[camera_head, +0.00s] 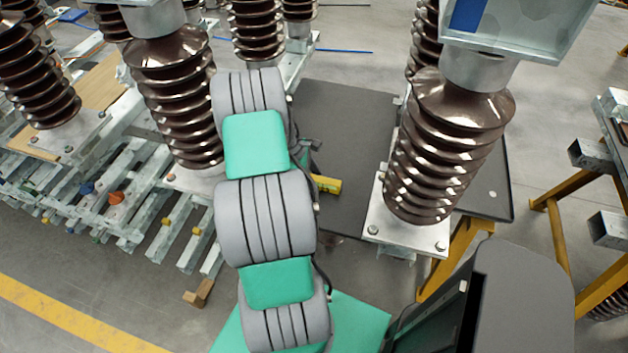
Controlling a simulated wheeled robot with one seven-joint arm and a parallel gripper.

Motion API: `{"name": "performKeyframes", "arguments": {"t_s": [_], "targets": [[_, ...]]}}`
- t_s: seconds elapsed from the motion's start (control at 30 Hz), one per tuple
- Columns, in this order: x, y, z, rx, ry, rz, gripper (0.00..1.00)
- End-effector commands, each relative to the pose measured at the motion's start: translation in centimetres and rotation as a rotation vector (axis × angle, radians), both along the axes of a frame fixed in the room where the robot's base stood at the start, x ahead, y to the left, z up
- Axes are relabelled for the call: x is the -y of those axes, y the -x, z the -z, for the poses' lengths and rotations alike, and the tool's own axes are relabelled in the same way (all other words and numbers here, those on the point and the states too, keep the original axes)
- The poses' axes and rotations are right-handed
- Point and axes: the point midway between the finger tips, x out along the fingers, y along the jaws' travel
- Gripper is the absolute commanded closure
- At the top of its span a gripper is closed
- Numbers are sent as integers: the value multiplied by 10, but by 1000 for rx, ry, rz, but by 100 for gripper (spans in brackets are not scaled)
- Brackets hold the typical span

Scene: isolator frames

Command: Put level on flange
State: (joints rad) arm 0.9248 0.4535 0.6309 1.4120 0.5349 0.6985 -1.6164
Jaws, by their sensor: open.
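A small yellow block, which looks like the level (327,184), shows just right of my arm, over the dark grey tabletop. Its left end is hidden behind my arm. My gripper (308,152) shows only as a small dark part beside my arm, just above the level in the picture. It is open; its fingertips are mostly hidden, and I cannot tell whether they touch the level. To the right, a brown ribbed isolator stands on a pale metal base flange (402,238) with bolts at its corners. A metal collar (478,70) caps this isolator.
The dark grey tabletop (345,125) is mostly bare between my arm and the right isolator. More brown isolators (180,100) stand on metal beams at the left. A yellow trestle (455,255) stands at the right. A yellow floor line (75,323) crosses the lower left.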

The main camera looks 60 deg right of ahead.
Motion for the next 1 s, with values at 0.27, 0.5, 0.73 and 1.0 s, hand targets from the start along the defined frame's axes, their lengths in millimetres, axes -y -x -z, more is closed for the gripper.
{"name": "performKeyframes", "arguments": {"t_s": [0.27,0.5,0.73,1.0], "targets": [[0,0,0,0,0,1,57],[0,0,0,0,0,1,77],[0,0,0,0,0,1,96],[0,0,0,0,0,1,100]]}}
